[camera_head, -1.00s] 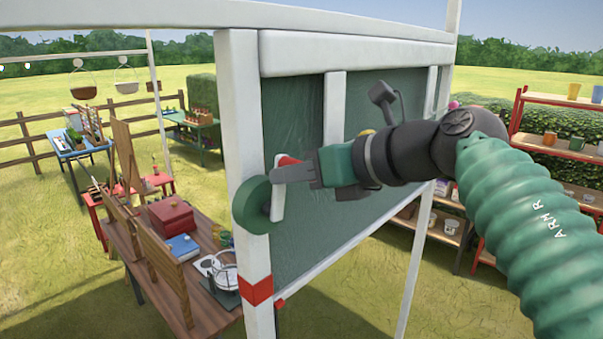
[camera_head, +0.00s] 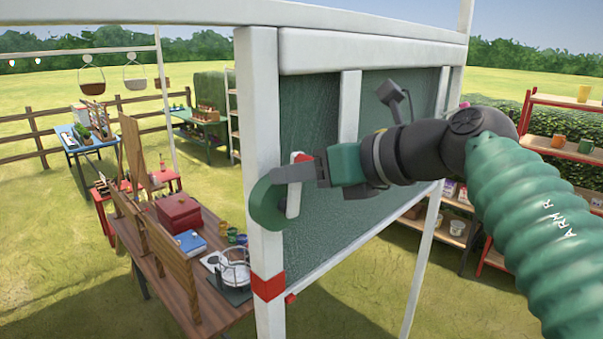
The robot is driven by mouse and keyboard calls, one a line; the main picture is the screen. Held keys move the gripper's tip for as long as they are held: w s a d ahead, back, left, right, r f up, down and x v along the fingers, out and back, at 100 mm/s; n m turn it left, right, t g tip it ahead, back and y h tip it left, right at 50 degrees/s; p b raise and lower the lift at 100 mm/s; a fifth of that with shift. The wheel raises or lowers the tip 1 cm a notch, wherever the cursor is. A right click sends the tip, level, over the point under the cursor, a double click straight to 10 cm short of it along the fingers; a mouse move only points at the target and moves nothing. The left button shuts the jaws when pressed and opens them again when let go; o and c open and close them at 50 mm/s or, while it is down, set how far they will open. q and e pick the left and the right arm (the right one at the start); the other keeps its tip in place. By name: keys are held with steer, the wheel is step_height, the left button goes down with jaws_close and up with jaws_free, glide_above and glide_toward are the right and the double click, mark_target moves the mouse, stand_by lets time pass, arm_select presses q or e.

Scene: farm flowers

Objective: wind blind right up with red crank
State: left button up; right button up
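The blind (camera_head: 320,225) is a dark green sheet that hangs down inside a white frame and covers most of its opening. A green wheel (camera_head: 262,203) sits on the near white post. The crank beside it has a white arm (camera_head: 293,203) and a red handle (camera_head: 301,157). My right gripper (camera_head: 291,173) reaches in from the right across the blind. Its dark fingers close around the crank at the red handle, hiding part of it; red shows above the fingers and the white arm below. My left gripper is not in view.
The near post (camera_head: 261,110) carries a red band (camera_head: 268,287). A wooden table (camera_head: 222,312) with a red box (camera_head: 178,213) stands to the left. Red-framed shelves (camera_head: 563,152) with pots stand at the right. Grass lies open behind.

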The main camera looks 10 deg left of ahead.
steer(key=shift+w+d, duration=0.1)
steer(key=shift+w, duration=0.05)
steer(key=shift+d, duration=0.1)
steer(key=shift+d+r, duration=0.1)
steer(key=shift+d, duration=0.15)
steer(key=b+v, duration=0.2)
steer(key=v, duration=1.4)
steer(key=shift+d, duration=0.1)
